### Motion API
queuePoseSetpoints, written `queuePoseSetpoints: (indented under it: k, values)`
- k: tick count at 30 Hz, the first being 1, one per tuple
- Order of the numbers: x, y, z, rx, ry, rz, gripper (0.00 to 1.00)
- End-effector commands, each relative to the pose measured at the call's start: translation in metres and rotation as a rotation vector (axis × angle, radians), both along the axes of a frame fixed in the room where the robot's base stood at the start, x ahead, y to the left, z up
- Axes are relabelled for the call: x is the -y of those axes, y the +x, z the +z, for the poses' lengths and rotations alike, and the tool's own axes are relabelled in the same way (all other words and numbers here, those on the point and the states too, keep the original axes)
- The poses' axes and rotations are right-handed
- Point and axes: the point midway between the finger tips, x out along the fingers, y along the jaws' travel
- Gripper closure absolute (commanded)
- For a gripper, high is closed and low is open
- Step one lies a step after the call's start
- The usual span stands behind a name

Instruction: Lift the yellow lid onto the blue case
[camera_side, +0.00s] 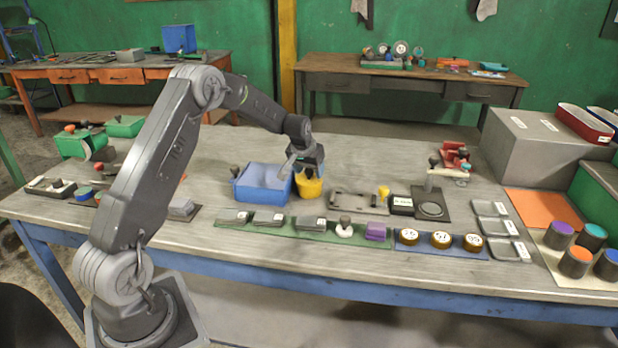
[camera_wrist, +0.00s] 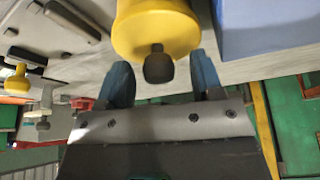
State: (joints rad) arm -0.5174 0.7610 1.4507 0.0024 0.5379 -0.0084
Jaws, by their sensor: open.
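The yellow lid (camera_side: 309,188) stands on the table just right of the blue case (camera_side: 262,187). It looks round and deep, with a dark knob on top, which shows in the wrist view (camera_wrist: 158,66). The blue case is box-shaped; its side shows at upper right in the wrist view (camera_wrist: 268,25). My gripper (camera_side: 308,168) is right above the lid. In the wrist view its two blue fingertips (camera_wrist: 162,78) stand apart on either side of the knob, with gaps to it. Nothing is held.
A green strip (camera_side: 300,235) with several small parts lies in front of the case and lid. A grey flat fixture (camera_side: 358,203) is to the right of the lid. A small dark-knobbed part (camera_side: 234,171) stands left of the case. The table behind the case is clear.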

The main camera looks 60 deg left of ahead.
Motion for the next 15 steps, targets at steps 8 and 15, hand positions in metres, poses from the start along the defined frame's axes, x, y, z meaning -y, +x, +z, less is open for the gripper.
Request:
queuePoseSetpoints:
  k: [8, 15]
  values:
    - [-0.0006, 0.0016, -0.0031, 0.002, 0.001, -0.001, 0.39]
    - [-0.0005, 0.0015, -0.0029, 0.001, 0.001, -0.001, 0.61]
